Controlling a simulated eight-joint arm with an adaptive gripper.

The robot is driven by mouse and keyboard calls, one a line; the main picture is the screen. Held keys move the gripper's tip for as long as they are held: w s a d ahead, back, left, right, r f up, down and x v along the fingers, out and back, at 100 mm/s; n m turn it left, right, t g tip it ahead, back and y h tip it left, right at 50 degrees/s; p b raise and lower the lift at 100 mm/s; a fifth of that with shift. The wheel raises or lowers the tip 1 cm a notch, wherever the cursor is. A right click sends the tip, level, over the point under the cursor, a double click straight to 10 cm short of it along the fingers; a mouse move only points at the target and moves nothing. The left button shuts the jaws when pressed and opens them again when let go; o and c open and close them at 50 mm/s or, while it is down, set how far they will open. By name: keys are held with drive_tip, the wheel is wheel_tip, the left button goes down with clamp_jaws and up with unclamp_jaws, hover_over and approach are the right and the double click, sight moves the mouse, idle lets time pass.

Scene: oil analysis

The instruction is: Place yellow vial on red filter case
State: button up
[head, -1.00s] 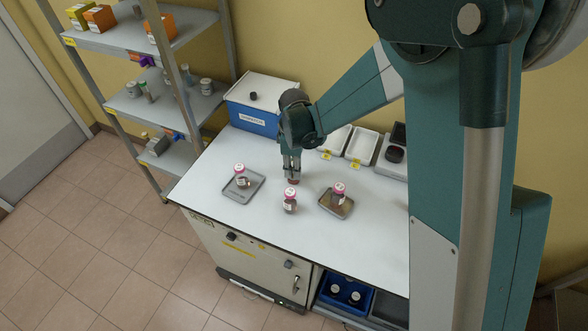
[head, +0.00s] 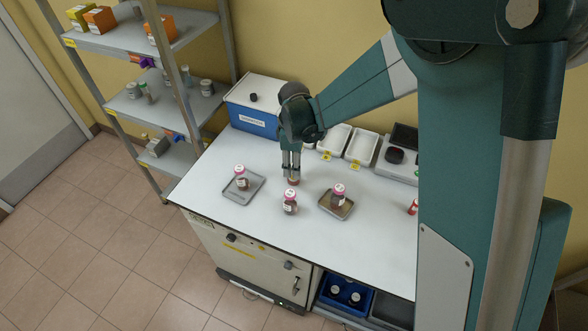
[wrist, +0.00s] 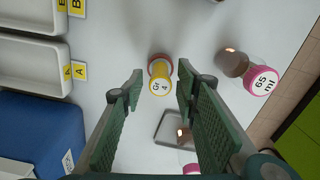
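The yellow vial (wrist: 160,80), with a yellow cap marked "Gr 4", shows in the wrist view between my fingertips. A red round piece, seemingly the red filter case (wrist: 156,63), shows directly behind and around the vial's base; the vial appears to stand on it. In the head view, the red case (head: 293,182) sits on the bench below my gripper (head: 291,172), and the vial cannot be made out there. My gripper (wrist: 158,82) points down with its fingers apart. A gap shows on each side of the vial.
A pink-capped vial (head: 290,196) stands close in front. Grey tray (head: 228,193) at left and tray (head: 327,208) at right each carry a pink-capped vial. The blue box (head: 250,120) and white trays (head: 361,145) line the back. A red item (head: 412,207) lies at right.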

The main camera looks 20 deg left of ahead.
wheel_tip(320, 180, up, 10)
drive_tip(key=shift+f, duration=0.2)
idle(0.8)
drive_tip(key=shift+d+r, duration=0.25)
drive_tip(key=shift+d, duration=0.1)
drive_tip(key=s+d+r+m+t, duration=0.1)
drive_tip(key=d+r+m, duration=0.3)
drive_tip(key=d, duration=0.5)
drive_tip(key=s+d+r+m+t+y, duration=0.1)
drive_tip(key=d+r+m, duration=0.1)
drive_tip(key=d+r, duration=0.6)
drive_tip(key=s+d+r+m+t, duration=0.1)
drive_tip(key=d+r+m, duration=0.25)
drive_tip(key=d, duration=0.75)
drive_tip(key=s+d+m+t, duration=0.2)
drive_tip(key=s+d+m, duration=0.3)
drive_tip(key=d, duration=0.5)
drive_tip(key=s+d+r+m+t+h, duration=0.1)
drive_tip(key=s+d+m+t, duration=0.1)
drive_tip(key=s+d+m, duration=0.3)
drive_tip(key=s+d, duration=0.4)
drive_tip(key=d, duration=0.2)
drive_tip(key=shift+s+m, duration=0.15)
drive_tip(key=shift+m, duration=0.2)
